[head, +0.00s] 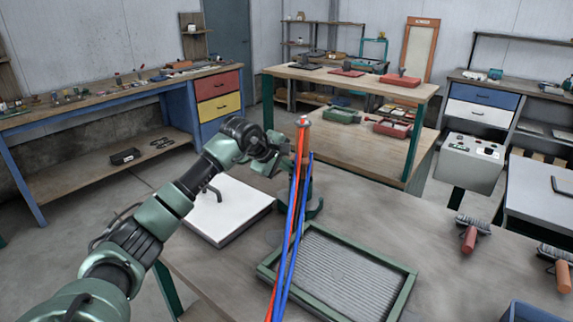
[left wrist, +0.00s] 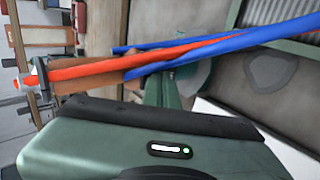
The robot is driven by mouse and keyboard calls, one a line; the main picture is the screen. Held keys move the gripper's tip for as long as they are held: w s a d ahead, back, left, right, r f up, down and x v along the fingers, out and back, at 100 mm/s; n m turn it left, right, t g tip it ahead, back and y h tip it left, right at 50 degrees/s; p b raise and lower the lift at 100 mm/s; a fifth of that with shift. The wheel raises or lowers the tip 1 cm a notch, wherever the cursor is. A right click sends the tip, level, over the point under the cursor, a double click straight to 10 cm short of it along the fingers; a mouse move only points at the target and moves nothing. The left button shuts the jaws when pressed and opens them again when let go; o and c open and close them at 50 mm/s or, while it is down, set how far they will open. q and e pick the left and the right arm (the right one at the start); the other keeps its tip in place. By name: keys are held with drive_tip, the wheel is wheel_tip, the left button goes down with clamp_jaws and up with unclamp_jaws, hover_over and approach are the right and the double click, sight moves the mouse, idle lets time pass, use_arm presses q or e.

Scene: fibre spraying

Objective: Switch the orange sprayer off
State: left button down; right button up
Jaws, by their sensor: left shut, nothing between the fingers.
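The orange sprayer (head: 301,148) is a slim upright tube, with blue and red hoses (head: 289,235) running down from it toward the front. In the left wrist view the sprayer (left wrist: 95,77) lies across the picture, with a small red-orange tip at its left end. My right gripper is not in view.
A green-framed ribbed tray (head: 262,270) lies on the grey table (head: 400,225). A white board (head: 225,215) is at the left. A grey control box (head: 470,165) stands behind. The table's middle right is clear.

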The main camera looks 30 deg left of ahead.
use_arm(q)
drive_tip(key=shift+w+b, duration=0.15)
drive_tip(key=shift+b, duration=0.15)
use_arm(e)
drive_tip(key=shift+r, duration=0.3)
use_arm(q)
drive_tip(key=shift+r, duration=0.15)
drive_tip(key=shift+r+p, duration=0.5)
drive_tip(key=shift+r, duration=0.25)
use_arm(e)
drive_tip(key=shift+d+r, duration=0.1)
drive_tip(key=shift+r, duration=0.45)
